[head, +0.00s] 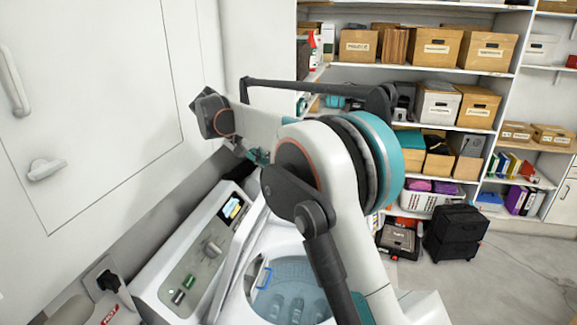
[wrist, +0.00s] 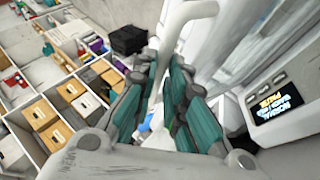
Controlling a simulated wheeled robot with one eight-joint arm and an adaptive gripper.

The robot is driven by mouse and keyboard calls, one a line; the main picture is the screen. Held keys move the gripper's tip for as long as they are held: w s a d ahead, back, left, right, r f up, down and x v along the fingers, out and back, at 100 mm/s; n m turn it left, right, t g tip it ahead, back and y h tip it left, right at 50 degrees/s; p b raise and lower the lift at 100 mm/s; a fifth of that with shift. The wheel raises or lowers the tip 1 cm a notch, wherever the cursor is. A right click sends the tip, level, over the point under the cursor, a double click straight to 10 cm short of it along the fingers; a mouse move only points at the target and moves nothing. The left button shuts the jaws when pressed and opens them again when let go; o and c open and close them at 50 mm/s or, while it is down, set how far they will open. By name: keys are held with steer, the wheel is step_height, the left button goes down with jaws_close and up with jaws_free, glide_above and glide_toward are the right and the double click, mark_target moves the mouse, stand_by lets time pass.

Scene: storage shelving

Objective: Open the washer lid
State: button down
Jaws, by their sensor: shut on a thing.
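The white washer (head: 165,285) stands at the lower left in the head view, with its tub (head: 285,285) uncovered. The washer lid (head: 236,262) is raised, standing steeply between the control panel and the tub. Much of the lid is hidden behind my arm. My gripper (head: 258,157) is mostly hidden there too, with bits of teal showing above the washer. In the wrist view, my gripper (wrist: 167,80) has its teal fingers on either side of a thin white curved edge of the lid (wrist: 183,18). It is shut on that edge.
The washer's control panel, with a lit display (head: 232,208), is close to the lid. A white wall with a door (head: 90,100) is at the left. Shelves with boxes (head: 440,50) stand at the back. Black cases (head: 456,232) sit on the floor, with free floor at the right.

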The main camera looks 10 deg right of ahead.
steer(key=a, duration=0.3)
steer(key=shift+w+f, duration=0.3)
steer(key=shift+w, duration=0.05)
steer(key=c, duration=1.6)
jaws_free()
steer(key=shift+w, duration=0.1)
steer(key=shift+c, duration=0.2)
steer(key=shift+w, duration=0.2)
